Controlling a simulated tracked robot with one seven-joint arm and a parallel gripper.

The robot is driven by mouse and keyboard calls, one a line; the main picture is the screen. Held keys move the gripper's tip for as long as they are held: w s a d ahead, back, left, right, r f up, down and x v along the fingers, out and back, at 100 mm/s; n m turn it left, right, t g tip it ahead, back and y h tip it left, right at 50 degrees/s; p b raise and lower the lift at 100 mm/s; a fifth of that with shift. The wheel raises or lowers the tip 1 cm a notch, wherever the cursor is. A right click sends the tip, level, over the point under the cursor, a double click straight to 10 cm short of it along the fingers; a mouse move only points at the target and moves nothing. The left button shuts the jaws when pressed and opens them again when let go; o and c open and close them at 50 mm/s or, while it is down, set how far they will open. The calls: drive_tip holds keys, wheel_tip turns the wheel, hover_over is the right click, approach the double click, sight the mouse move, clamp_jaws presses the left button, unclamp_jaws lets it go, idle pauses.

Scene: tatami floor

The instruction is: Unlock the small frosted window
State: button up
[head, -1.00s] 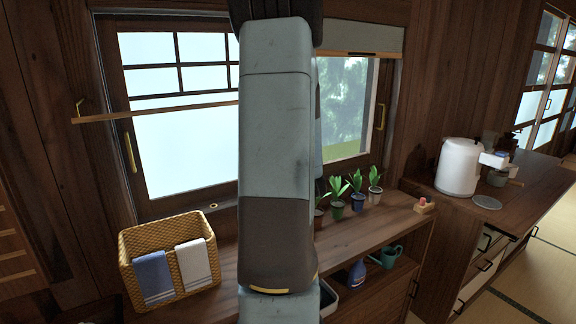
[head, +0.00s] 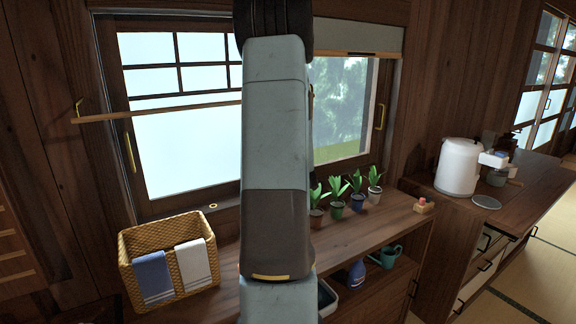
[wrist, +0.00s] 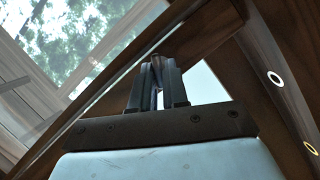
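The frosted window (head: 185,150) has a dark wooden frame and pale panes, and stands behind my arm in the head view. A brass pull (head: 131,152) is on its left stile. A small round brass fitting (head: 213,206) sits at the sill below it; I cannot tell whether it is the lock. In the wrist view, my gripper (wrist: 158,70) points toward dark wooden framing. Its fingers are close together with a narrow gap, and I cannot tell if anything is between them. Its fingertips are out of the head view. A pale ring (wrist: 274,78) and a brass ring (wrist: 310,147) show on the wood.
A thin wooden rod (head: 160,112) crosses before the window. Below are a wicker basket (head: 128,262) with towels, potted plants (head: 337,208) and a small block with a red top (head: 423,205).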

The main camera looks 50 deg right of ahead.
clamp_jaws()
drive_tip(key=m+y, duration=0.1)
drive_tip(key=m, duration=0.1)
drive_tip(key=m+y, duration=0.2)
drive_tip(key=m, duration=0.1)
drive_tip(key=d+m+y, duration=0.1)
drive_tip(key=m+y, duration=0.1)
drive_tip(key=m, duration=0.1)
drive_tip(key=shift+s+r, duration=0.2)
drive_tip(key=shift+r, duration=0.15)
idle(0.4)
drive_tip(key=shift+f+y, duration=0.1)
drive_tip(key=shift+y, duration=0.2)
drive_tip(key=shift+o, duration=1.2)
unclamp_jaws()
drive_tip(key=shift+s+f+m, duration=0.1)
drive_tip(key=shift+m, duration=0.2)
